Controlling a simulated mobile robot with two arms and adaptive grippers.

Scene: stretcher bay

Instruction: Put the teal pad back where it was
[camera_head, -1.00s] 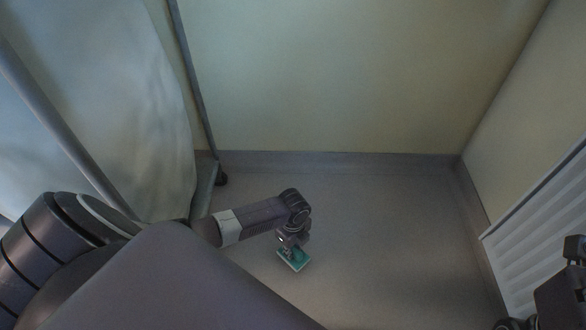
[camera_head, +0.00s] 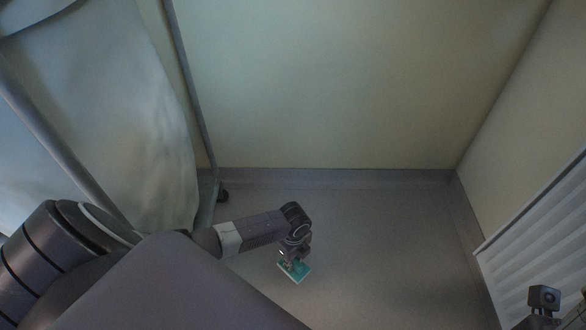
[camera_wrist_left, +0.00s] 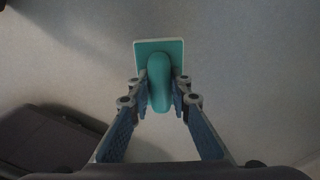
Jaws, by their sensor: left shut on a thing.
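The teal pad (camera_head: 295,271) is a flat rectangular plate with a pale edge. In the left wrist view the pad (camera_wrist_left: 174,48) shows a rounded teal handle (camera_wrist_left: 159,82) on its near side. My left gripper (camera_head: 291,262) is shut on this handle, with its two fingers on either side of it in the left wrist view (camera_wrist_left: 160,98). The pad hangs below the gripper over the floor; I cannot tell whether it touches the floor. Part of what is mine shows at the lower right edge, but the right gripper's jaws are not clear there.
A pale curtain (camera_head: 120,110) on a metal frame (camera_head: 190,85) with a dark castor (camera_head: 222,195) stands at the left. A white ribbed panel (camera_head: 545,250) is on the right wall. The grey floor (camera_head: 380,240) between them is clear up to the back wall (camera_head: 330,80).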

